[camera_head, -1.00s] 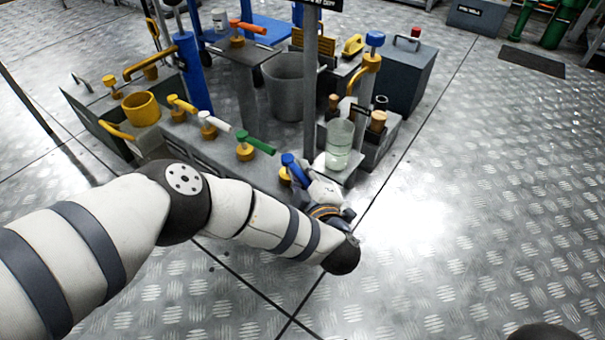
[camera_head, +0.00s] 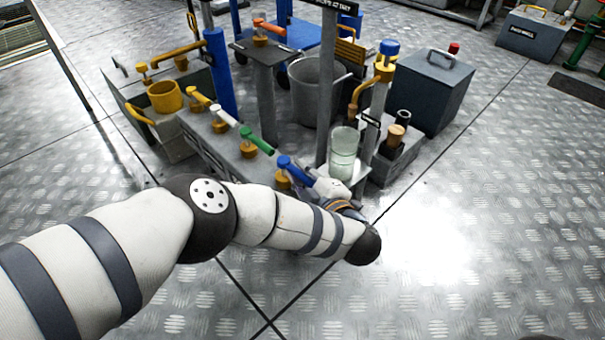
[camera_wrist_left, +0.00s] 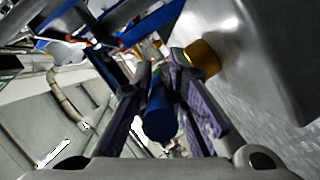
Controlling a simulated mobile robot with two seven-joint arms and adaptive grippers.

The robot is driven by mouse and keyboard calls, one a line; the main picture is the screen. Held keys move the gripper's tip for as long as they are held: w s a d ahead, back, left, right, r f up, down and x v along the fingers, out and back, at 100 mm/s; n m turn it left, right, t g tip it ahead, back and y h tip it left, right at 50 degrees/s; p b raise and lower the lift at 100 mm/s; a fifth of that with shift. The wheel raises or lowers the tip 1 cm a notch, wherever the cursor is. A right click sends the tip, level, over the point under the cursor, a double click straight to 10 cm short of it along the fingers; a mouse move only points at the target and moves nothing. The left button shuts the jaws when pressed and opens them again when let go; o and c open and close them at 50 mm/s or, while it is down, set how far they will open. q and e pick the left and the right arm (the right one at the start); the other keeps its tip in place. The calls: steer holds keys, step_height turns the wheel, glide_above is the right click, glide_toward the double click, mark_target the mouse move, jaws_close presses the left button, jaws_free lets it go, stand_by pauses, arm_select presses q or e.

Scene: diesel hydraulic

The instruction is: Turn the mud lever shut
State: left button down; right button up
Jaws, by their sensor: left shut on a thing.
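A row of coloured levers on brass-yellow valve bodies stands along a grey manifold block. It has a yellow lever (camera_head: 201,97), a white lever (camera_head: 224,116), a green lever (camera_head: 258,140) and, at the near right end, a blue lever (camera_head: 293,168). I cannot read which is marked mud. My left gripper (camera_head: 318,185) is shut on the blue lever's outer end. The left wrist view shows the round blue handle end (camera_wrist_left: 160,118) between the two fingers of the left gripper (camera_wrist_left: 162,90), with a brass fitting (camera_wrist_left: 202,58) beside it. My right gripper is not in view.
A glass jar (camera_head: 343,153) stands close beyond the left gripper, near a grey post (camera_head: 327,75). A grey bucket (camera_head: 316,90) and a dark box (camera_head: 432,90) stand behind. A yellow cup (camera_head: 164,96) is at the left. The metal floor at the right is clear.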

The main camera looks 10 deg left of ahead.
arm_select(q)
steer(key=shift+w+d+r, duration=0.1)
steer(key=shift+w+d, duration=0.05)
steer(key=shift+d, duration=0.1)
steer(key=c, duration=1.8)
jaws_free()
steer(key=v, duration=1.2)
steer(key=shift+a, duration=0.1)
